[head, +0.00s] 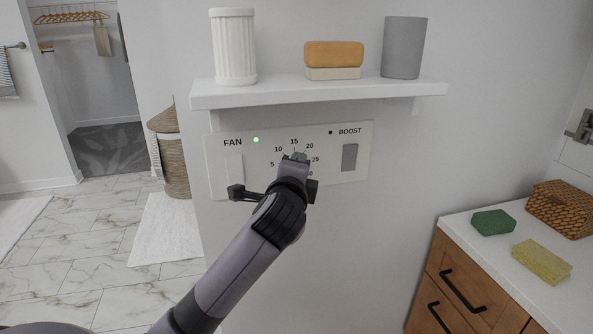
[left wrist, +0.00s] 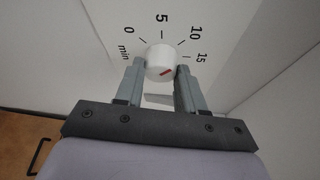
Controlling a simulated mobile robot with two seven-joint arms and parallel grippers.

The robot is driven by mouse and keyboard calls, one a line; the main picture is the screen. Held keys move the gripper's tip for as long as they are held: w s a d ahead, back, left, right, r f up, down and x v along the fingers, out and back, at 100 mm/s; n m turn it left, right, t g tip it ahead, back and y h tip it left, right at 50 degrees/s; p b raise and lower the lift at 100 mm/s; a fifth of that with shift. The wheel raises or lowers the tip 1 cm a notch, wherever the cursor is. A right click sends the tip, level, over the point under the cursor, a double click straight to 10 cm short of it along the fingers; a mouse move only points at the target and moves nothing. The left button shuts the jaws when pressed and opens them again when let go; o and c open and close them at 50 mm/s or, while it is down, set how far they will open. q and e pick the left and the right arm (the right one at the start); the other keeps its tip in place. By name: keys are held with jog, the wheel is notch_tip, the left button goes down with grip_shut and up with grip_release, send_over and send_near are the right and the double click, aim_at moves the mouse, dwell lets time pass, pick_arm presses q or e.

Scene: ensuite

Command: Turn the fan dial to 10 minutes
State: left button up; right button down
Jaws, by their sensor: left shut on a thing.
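My left gripper (head: 295,158) reaches up to the panel and hides the dial in the head view. In the left wrist view, the two grey fingers (left wrist: 159,76) are shut on the dial, one on each side. My right gripper is not in view.
The panel has a lit green light (head: 256,140), a white FAN switch (head: 235,168) and a grey BOOST switch (head: 349,157). A shelf (head: 300,92) with a cup, soap and tumbler sits just above. A wooden cabinet (head: 470,285) stands at lower right.

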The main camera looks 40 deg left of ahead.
pick_arm(q)
jog(key=shift+f, duration=0.15)
jog(key=o, duration=1)
jog(key=shift+o, duration=0.2)
jog(key=v, duration=0.7)
jog(key=shift+b, duration=0.35)
jog(key=shift+d, duration=0.1)
